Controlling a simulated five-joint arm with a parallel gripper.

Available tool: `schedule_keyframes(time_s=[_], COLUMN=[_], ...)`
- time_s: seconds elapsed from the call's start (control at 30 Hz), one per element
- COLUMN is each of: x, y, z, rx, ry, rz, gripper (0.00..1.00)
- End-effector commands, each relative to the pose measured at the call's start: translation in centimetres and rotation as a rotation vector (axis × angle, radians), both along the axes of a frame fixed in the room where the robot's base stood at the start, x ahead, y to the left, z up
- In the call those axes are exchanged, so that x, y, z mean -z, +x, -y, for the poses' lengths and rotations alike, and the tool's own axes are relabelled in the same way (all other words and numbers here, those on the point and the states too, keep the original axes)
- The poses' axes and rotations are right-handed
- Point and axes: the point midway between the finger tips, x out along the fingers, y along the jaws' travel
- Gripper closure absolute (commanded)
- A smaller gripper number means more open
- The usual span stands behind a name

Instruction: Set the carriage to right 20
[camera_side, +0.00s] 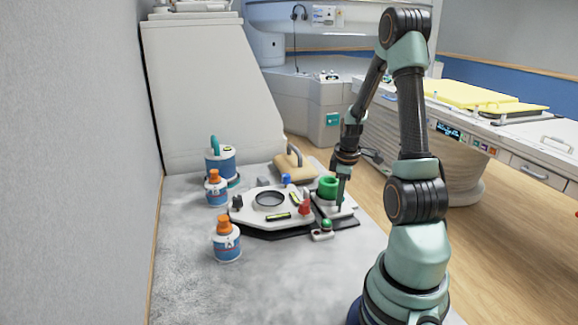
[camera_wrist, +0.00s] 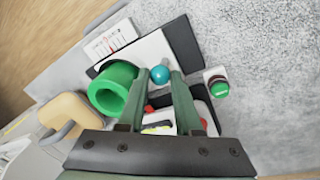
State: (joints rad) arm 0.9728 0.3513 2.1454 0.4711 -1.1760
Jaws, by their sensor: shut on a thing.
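The carriage (camera_wrist: 152,58) is a white plate on a dark base. It also shows in the side view (camera_side: 343,207), at the right of the fixture. A thick green ring (camera_wrist: 113,88) stands on it, seen as a green cylinder in the side view (camera_side: 328,186). A round teal knob (camera_wrist: 160,75) sits between my fingertips. My gripper (camera_wrist: 163,82) points down over the carriage and is shut on this knob. In the side view my gripper (camera_side: 341,199) is just right of the green ring and hides the knob. A printed scale with red marks (camera_wrist: 111,39) lies beside the carriage; its figures are unreadable.
A white fixture (camera_side: 245,208) with a dark ring and red knob (camera_side: 304,208) is left of the carriage. A green button box (camera_side: 323,235) is in front. Orange-capped bottles (camera_side: 227,245) and a tan handled block (camera_side: 294,166) stand around. The front table is clear.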

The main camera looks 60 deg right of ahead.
Motion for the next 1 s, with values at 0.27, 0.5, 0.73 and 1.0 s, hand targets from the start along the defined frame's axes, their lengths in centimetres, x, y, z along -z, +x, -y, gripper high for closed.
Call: schedule_keyframes(time_s=[0.27,0.5,0.73,1.0], x=[0.0,-0.1,0.0,-0.9], y=[1.6,1.6,1.5,1.4], z=[1.3,1.3,1.3,1.3], rx=[-0.006,-0.005,-0.003,-0.002], ry=[-0.004,-0.002,-0.002,-0.003], rz=[0.004,0.004,0.003,0.004], gripper=[1.00,0.52,0.38,0.38])
